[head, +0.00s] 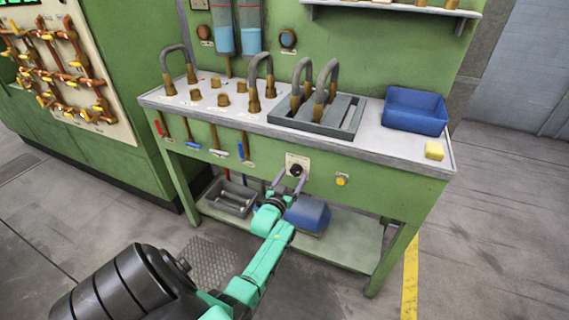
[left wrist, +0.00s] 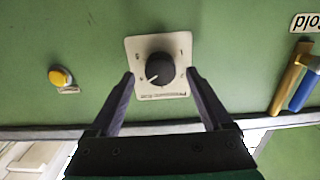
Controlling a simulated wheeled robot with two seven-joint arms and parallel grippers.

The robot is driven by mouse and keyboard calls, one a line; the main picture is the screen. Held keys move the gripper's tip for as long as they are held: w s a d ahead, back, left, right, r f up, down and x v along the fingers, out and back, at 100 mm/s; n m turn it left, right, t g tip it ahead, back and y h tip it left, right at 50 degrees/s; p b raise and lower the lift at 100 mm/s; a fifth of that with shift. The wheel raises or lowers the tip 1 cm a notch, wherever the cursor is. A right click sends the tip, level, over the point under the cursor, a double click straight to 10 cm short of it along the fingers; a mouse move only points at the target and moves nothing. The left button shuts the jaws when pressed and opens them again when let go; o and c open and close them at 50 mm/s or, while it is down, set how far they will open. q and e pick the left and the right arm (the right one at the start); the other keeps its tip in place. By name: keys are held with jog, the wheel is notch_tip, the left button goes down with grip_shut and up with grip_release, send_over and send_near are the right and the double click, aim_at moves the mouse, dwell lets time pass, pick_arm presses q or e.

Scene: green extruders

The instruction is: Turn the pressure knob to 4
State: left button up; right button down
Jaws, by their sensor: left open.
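The pressure knob (head: 296,170) is a black round dial on a pale square plate on the green front panel of the bench. In the left wrist view the knob (left wrist: 159,69) sits on its plate (left wrist: 178,42), upside down, with a light pointer mark toward the lower left. The digits are too small to read surely. My left gripper (head: 289,181) is open in front of the plate. In the left wrist view its two fingers (left wrist: 160,85) stand apart on either side of the knob's lower part, with no clear contact. My right gripper is not in view.
A yellow button (head: 341,180) is right of the knob. Several red and blue levers (head: 240,151) are on the left of the panel. A blue bin (head: 415,110) and a yellow block (head: 434,150) are on the bench top. A shelf (head: 345,245) lies below.

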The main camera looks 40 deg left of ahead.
pick_arm(q)
jog(key=v, duration=1.3)
jog(key=shift+p, duration=0.4)
jog(key=s+d+f+m+g+h, duration=0.15)
jog(key=d+f, duration=0.25)
jog(key=f, duration=0.4)
jog(key=s+d+f+g+h, duration=0.2)
jog(key=s+d+f+g, duration=0.1)
jog(key=f, duration=0.4)
jog(key=s+d+f+m+g+h, duration=0.15)
jog(key=d+f, duration=0.25)
jog(key=f, duration=0.4)
jog(key=s+d+f+m+g, duration=0.1)
jog(key=s+f+g, duration=0.4)
jog(key=s, duration=0.8)
jog(key=s+d+f+m+g, duration=0.1)
jog(key=s+f+g, duration=0.4)
jog(key=s+f, duration=0.5)
jog(key=s+m, duration=0.1)
jog(key=s, duration=0.2)
jog(key=shift+s+h+p, duration=0.3)
jog(key=shift+s+h, duration=0.05)
jog(key=shift+h, duration=0.05)
jog(key=shift+d, duration=0.1)
